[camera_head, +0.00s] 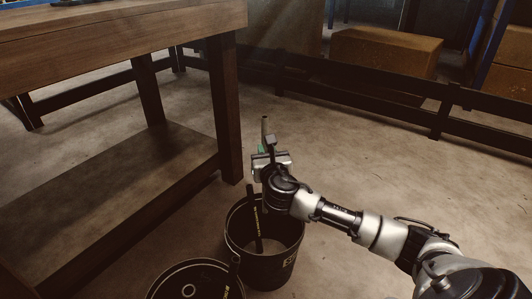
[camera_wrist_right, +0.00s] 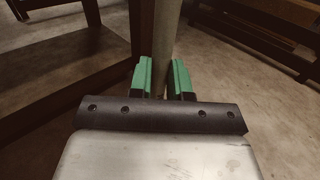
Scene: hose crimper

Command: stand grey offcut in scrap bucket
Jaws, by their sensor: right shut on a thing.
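My right gripper (camera_head: 266,158) is shut on the grey offcut (camera_head: 265,128), a short grey tube that stands up beyond the fingers. In the right wrist view the offcut (camera_wrist_right: 167,40) runs between the green finger pads (camera_wrist_right: 161,78). The gripper is above and beyond a black open bucket (camera_head: 234,240) on the floor, which has yellow lettering on its side. A dark hose piece (camera_head: 254,215) leans inside this bucket. My left gripper is not in view.
A second black container (camera_head: 160,292) stands nearer at the bottom edge, partly cut off. A wooden bench (camera_head: 130,30) with a lower shelf (camera_head: 110,195) is to the left. Cardboard boxes (camera_head: 385,55) stand behind a low dark rail. The floor to the right is clear.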

